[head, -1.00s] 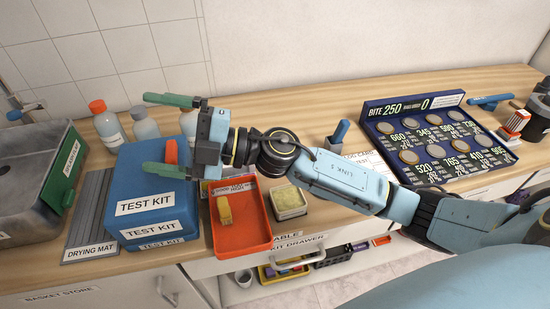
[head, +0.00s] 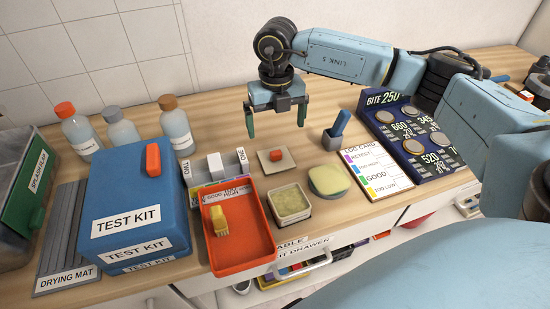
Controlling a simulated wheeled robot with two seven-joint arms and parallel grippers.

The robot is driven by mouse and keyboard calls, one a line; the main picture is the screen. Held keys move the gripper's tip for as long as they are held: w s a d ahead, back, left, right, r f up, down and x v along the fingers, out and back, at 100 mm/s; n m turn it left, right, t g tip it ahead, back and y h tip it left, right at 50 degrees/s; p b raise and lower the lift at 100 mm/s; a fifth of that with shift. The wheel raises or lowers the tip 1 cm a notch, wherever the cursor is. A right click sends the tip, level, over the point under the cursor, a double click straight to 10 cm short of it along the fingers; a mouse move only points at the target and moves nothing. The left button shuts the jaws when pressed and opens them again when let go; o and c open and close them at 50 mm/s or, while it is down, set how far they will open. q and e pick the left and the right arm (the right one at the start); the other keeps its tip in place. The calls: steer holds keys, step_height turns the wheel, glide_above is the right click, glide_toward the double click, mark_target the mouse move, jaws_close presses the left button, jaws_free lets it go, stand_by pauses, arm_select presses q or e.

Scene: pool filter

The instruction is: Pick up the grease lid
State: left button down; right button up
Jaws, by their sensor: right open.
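The grease lid appears to be a flat, pale square plate (head: 264,164) with a red knob (head: 277,155), lying on the wooden counter behind an open square tub of yellowish grease (head: 291,205). My right gripper (head: 277,129) hangs in the air over the back of the counter, above the lid in the picture. Its two green fingers point down, spread wide, with nothing between them. It is apart from the lid. My left gripper is out of view.
A red tray (head: 262,254) with a yellow brush (head: 219,222) sits left of the tub. A yellow sponge (head: 328,180) and a blue-handled item in a holder (head: 338,128) stand right. A blue test kit box (head: 110,195) with a red handle and several bottles (head: 176,128) are left.

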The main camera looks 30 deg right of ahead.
mark_target(276, 152)
step_height(276, 152, down, 10)
steer(key=shift+f, duration=0.1)
steer(key=c, duration=1)
